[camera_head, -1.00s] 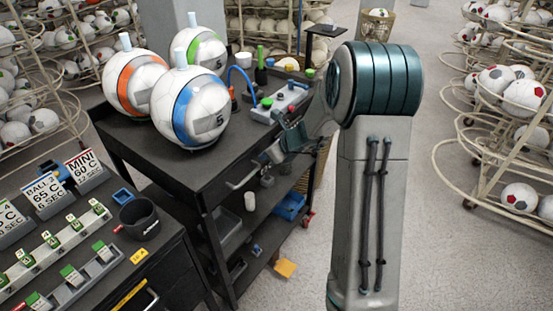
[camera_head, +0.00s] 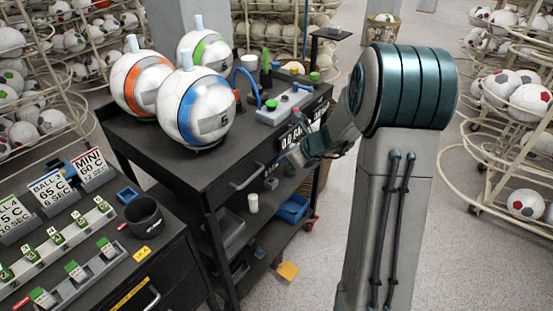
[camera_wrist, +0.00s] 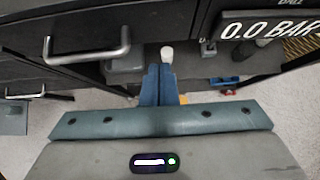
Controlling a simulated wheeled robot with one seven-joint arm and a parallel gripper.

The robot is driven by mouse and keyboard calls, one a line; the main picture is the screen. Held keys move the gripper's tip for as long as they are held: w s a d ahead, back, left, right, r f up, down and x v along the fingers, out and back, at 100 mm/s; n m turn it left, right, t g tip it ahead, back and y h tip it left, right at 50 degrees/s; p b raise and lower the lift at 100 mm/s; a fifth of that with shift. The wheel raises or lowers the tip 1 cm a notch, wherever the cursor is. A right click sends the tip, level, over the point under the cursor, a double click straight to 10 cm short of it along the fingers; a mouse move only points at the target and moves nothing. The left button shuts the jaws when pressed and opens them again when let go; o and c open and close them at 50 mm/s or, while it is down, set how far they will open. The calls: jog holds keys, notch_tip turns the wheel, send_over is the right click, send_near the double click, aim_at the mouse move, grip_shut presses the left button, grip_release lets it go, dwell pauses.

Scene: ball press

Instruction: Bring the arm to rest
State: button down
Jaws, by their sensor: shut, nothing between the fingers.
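My gripper shows in the wrist view (camera_wrist: 158,86) with its two blue fingers together and nothing between them. In the head view my gripper (camera_head: 303,156) hangs beside the front right of the black workbench (camera_head: 192,170), apart from the balls. My arm is bent, with its large teal joint at the right of the picture and the forearm reaching down and left. In the wrist view the bench front, with a drawer handle (camera_wrist: 88,50) and a "0.0 BAR" display (camera_wrist: 250,30), lies ahead of the fingers.
Three ball presses with orange (camera_head: 138,85), blue (camera_head: 198,108) and green (camera_head: 205,55) bands stand on the bench. A control box (camera_head: 287,106) is at its right. A second bench with signs and a black cup (camera_head: 144,216) is at lower left. Ball racks (camera_head: 520,110) stand right; floor is clear between.

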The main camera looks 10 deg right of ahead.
jog(key=v, duration=0.7)
jog(key=s+a+r+n+g+h, duration=0.1)
jog(key=s+a+r+n+g, duration=0.1)
jog(key=s+a+n, duration=0.35)
jog(key=s+a+r+n+g, duration=0.1)
jog(key=s+a+r+n, duration=0.1)
jog(key=s+n, duration=0.55)
jog(key=s+n+h, duration=0.5)
jog(key=s+n, duration=0.7)
jog(key=n, duration=0.2)
jog(key=shift+s+d+r+n+g, duration=0.35)
jog(key=shift+d+r+n+g, duration=0.05)
jog(key=shift+d+r, duration=0.1)
